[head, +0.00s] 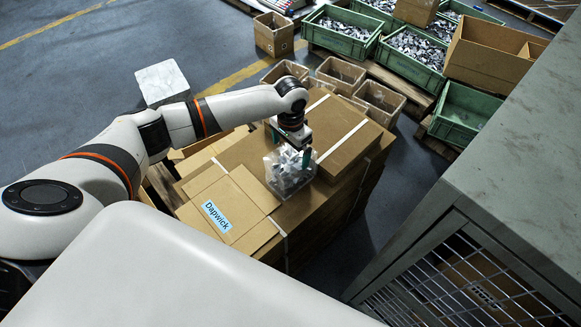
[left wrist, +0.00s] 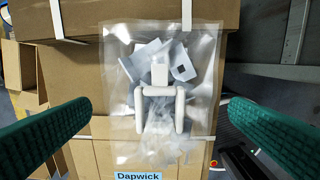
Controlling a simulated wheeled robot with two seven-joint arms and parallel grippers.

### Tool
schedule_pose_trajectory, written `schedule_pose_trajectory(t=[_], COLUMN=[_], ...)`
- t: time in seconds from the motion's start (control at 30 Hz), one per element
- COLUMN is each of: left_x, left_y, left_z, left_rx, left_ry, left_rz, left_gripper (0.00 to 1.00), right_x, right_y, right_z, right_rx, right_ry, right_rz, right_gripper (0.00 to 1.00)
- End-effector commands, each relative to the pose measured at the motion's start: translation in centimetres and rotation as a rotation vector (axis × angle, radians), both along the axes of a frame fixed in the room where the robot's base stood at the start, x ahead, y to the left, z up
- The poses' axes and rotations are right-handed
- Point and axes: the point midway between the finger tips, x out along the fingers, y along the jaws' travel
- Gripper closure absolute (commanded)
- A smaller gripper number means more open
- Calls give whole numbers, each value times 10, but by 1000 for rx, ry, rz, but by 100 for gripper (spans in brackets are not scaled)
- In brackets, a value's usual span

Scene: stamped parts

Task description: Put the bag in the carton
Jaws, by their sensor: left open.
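The clear plastic bag (head: 284,178) holds grey and white parts and stands out on top of the stacked brown cardboard. In the left wrist view the bag (left wrist: 158,92) lies between my two green fingers, with a gap on each side. My left gripper (head: 291,147) is open, pointing down right over the bag. Several open-topped small cartons, such as one carton (head: 342,74), stand behind the gripper. A flat brown carton (head: 250,187) with a blue "Dapwick" label lies in front of the bag. Which carton the task means, I cannot tell. My right gripper is out of view.
Green crates (head: 462,113) with metal parts stand at the back right beside a large open carton (head: 490,52). A grey cabinet with mesh sides (head: 500,190) fills the right. A white block (head: 162,82) stands on the floor at left.

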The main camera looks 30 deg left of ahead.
Motion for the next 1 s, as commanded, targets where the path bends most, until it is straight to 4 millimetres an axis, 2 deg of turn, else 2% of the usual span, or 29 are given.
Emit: schedule_pose_trajectory(t=[0.17, 0.43, 0.9, 0.97, 1.0], left_x=[-1, 0, 0, 1, 1], left_y=[0, 0, 0, 0, 0], left_z=[-20, -22, -22, -20, -20], left_rx=[0, 1, 1, 0, 0], left_ry=[1, -1, -1, -4, -4], left_rz=[0, -1, 0, 0, 0], left_gripper=[0, 2, 79, 88, 90], right_x=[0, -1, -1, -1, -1], right_y=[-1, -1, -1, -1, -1], right_z=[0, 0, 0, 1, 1], right_rx=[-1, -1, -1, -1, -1], right_ry=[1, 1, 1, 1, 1], right_rz=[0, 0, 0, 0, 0], right_gripper=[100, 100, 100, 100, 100])
